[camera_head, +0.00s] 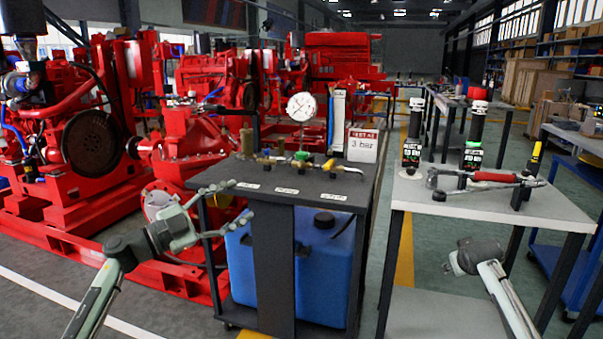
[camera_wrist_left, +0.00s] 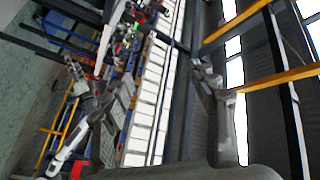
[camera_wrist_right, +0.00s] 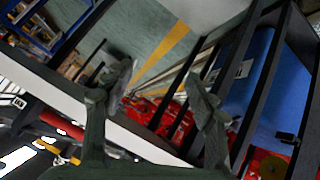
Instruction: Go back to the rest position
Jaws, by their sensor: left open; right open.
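My left gripper (camera_head: 240,203) is open and empty in the head view. Its two fingers point right, in front of the left edge of the dark test cart. Both fingers also show spread apart in the left wrist view (camera_wrist_left: 146,82), with nothing between them. My right gripper (camera_wrist_right: 162,90) is open and empty in the right wrist view, with floor and cart legs beyond its spread fingers. In the head view my right wrist is low, in front of the grey table, and its fingers cannot be made out there.
The dark cart (camera_head: 330,190) carries a pressure gauge (camera_head: 301,107), brass fittings and a "3 bar" sign (camera_head: 362,145), with a blue tank (camera_head: 325,265) below. The grey table (camera_head: 480,205) holds a red-handled wrench (camera_head: 490,177) and bottles. Red pumpsets (camera_head: 85,140) stand left. An aisle lies between cart and table.

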